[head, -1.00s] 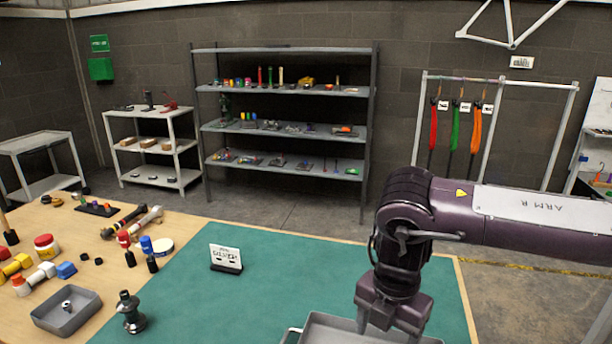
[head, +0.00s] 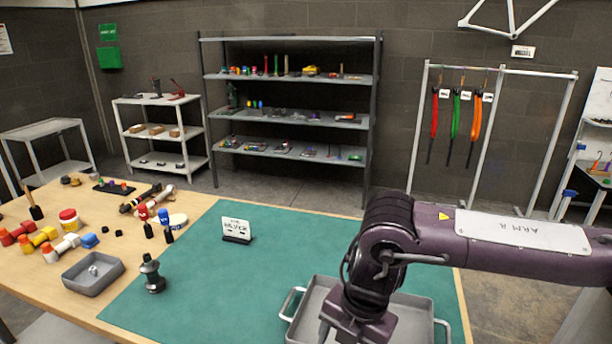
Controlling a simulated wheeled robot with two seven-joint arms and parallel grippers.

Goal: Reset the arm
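My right arm, purple with a white plate marked ARM R, comes in from the right. Its gripper (head: 352,336) points down over the grey tray with handles (head: 307,318) at the front of the green mat (head: 200,290). One finger shows at the outer left edge of the gripper body, so it looks open; the fingertips are cut off by the bottom edge. I see nothing held. My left gripper is not in view.
A small sign (head: 237,230) and a dark fitting (head: 152,274) stand on the mat. A small grey bin (head: 93,272) and several tools and bolts lie on the wooden table at left. Shelves (head: 288,113) and a rack with hanging straps (head: 456,125) stand behind. The mat's middle is clear.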

